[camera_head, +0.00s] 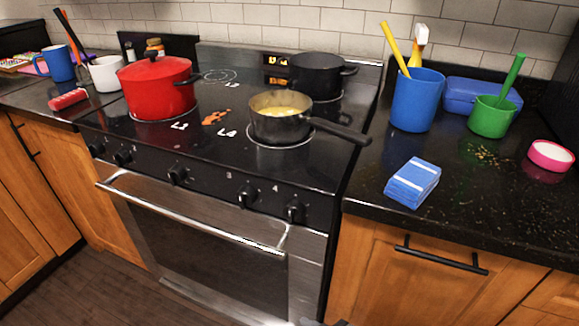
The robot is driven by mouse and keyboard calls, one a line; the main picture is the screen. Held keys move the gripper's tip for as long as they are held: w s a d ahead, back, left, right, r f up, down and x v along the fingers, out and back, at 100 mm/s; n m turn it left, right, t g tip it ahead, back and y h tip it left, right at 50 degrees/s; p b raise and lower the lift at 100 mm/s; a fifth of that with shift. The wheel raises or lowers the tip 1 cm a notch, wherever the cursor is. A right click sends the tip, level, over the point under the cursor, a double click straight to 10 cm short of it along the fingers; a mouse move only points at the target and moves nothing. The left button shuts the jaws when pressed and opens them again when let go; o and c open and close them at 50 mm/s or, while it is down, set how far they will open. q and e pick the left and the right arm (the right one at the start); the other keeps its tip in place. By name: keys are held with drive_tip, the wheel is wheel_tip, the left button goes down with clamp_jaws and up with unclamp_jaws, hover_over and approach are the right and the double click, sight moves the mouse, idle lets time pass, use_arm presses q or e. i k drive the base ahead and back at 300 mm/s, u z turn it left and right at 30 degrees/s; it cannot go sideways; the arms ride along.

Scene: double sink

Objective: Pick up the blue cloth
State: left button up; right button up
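The blue cloth (412,183) is a folded blue block with white stripes. It lies on the black counter (460,205) to the right of the stove, close to the counter's front edge. Nothing covers it and nothing touches it from above.
The stove (215,145) holds a red lidded pot (157,90), a black pot (316,78) and a pan (280,122) with yellow food, its handle pointing toward the right counter. A blue cup (416,102), green cup (491,118) and pink-rimmed round item (549,158) stand around the cloth.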

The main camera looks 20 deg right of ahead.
sight(410, 186)
drive_tip(key=u, duration=1.25)
drive_tip(key=k, duration=0.8)
drive_tip(key=z, duration=1.4)
